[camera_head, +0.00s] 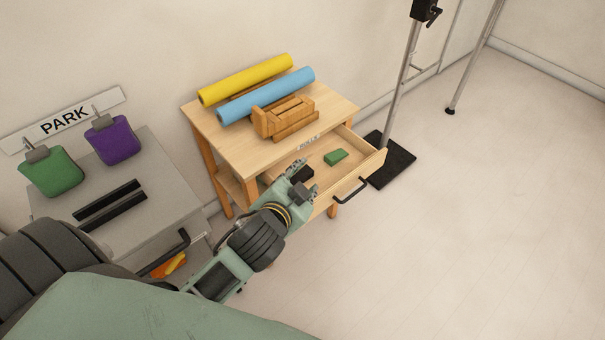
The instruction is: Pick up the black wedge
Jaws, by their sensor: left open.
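The black wedge (302,174) is a small dark block in the open wooden drawer (372,166), towards its left side. It is partly hidden by my left gripper (306,179). My left gripper is open and reaches over the drawer's front left part, with its fingers around or just above the wedge. I cannot tell whether they touch it. My right gripper is not in view.
A green block (335,157) lies in the drawer to the right of the wedge. The wooden table (340,108) above holds yellow (245,80) and blue (266,96) rolls and a wooden prop (284,118). A stand (390,160) is at right. The right floor is clear.

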